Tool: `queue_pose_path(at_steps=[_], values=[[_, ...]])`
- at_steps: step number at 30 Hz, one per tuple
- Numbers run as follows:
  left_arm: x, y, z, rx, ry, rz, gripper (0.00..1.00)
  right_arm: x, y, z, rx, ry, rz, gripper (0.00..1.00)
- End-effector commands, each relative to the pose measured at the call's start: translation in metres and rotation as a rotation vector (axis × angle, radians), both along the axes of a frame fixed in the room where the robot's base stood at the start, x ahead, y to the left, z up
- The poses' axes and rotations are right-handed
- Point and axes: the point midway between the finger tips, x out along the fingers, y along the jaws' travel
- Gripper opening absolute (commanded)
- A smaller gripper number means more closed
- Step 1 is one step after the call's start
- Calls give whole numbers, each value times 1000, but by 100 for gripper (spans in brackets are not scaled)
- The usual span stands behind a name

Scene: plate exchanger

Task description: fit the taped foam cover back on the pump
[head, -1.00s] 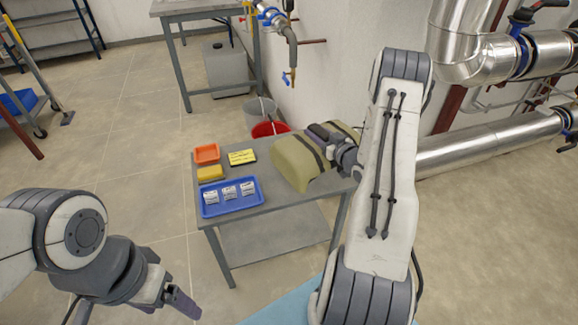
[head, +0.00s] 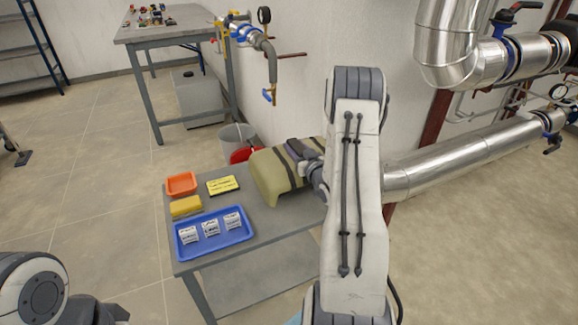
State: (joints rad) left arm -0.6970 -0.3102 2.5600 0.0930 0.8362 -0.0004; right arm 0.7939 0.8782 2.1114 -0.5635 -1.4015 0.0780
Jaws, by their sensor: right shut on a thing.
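The foam cover (head: 266,178) is an olive-green padded block with dark tape bands. It is over the right part of the small grey table, near the wall. My right gripper (head: 306,152) is shut on its upper right side, and my right arm hides part of that side. I cannot tell whether the cover rests on the table or is slightly raised. I cannot make out the pump in this view. Only a part of my left arm shows at the bottom left corner; its fingertips are outside the picture.
The grey table (head: 262,222) holds a blue tray (head: 195,250) with several white packets, an orange tray (head: 181,184), a yellow sponge (head: 186,206) and a yellow label card (head: 222,185). Silver pipes (head: 470,158) run along the right.

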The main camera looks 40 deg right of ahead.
Motion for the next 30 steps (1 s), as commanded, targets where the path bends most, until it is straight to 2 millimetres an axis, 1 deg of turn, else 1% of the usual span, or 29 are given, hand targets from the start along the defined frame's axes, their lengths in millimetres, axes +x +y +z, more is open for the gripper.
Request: queue_pose_path(at_steps=[1,4,8,15,23,27,28,30], values=[[0,0,-2,0,0,0,81,2,9,-6,2,0,3,0],[0,0,-3,0,0,0,81,4,17,-10,0,-1,2,0],[0,0,-5,0,0,0,81,4,21,-16,0,-2,2,0],[0,0,-14,0,0,0,81,4,20,-50,0,-1,2,0],[0,0,-13,0,0,0,81,4,20,-50,-2,-3,2,0],[0,0,-18,0,0,0,81,4,20,-55,-2,-3,2,0],[0,0,-16,0,0,0,81,4,20,-55,0,-1,2,52],[0,0,-16,0,0,0,81,4,20,-54,0,-1,2,75]])
